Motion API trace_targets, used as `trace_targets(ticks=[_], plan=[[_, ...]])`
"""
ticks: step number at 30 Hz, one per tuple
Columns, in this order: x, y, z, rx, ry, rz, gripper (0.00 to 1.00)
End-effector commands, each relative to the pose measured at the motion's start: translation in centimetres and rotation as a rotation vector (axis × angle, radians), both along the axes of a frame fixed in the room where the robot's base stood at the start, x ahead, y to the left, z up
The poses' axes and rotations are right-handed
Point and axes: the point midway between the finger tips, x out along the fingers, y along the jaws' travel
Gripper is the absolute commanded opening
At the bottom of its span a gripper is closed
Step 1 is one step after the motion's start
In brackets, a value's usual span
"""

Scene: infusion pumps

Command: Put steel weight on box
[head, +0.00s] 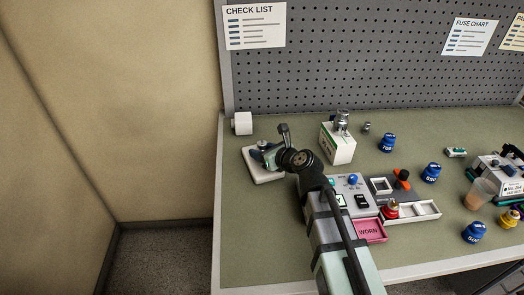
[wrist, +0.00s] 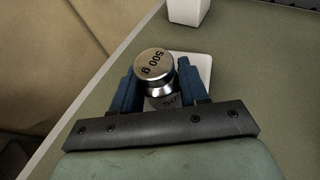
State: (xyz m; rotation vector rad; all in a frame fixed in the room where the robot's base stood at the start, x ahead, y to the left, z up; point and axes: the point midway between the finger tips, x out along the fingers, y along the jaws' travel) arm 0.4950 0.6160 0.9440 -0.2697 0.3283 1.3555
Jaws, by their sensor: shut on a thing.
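A steel weight marked 500 g (wrist: 155,66) sits between the blue fingers of my gripper (wrist: 158,88) in the wrist view. My gripper is shut on it. In the head view my gripper (head: 265,150) is over a white square plate (head: 262,175) at the left of the bench; the plate also shows behind the weight in the wrist view (wrist: 206,66). I cannot tell whether the weight touches the plate. The white and green box (head: 339,148) stands to the right of my gripper, with a shiny metal object (head: 342,122) on its top.
A small metal piece (head: 366,127) and blue weights (head: 387,143) are right of the box. A control panel (head: 352,190), a pink WORN tray (head: 370,230) and a cup (head: 480,194) are nearer the front. The pegboard wall is behind.

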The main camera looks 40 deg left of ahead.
Motion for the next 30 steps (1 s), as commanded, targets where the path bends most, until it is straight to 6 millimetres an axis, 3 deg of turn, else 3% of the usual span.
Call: trace_targets(ticks=[3,4,11,22,30], plan=[[0.0,0.0,-0.2,0.001,0.000,-0.001,0.00],[0.0,0.0,-0.3,0.000,0.000,0.000,0.46],[0.0,0.0,-0.3,0.000,0.000,0.000,0.68],[0.0,0.0,0.1,0.000,0.000,0.000,0.69],[-0.9,-4.1,1.7,0.001,-0.001,-0.002,0.69]])
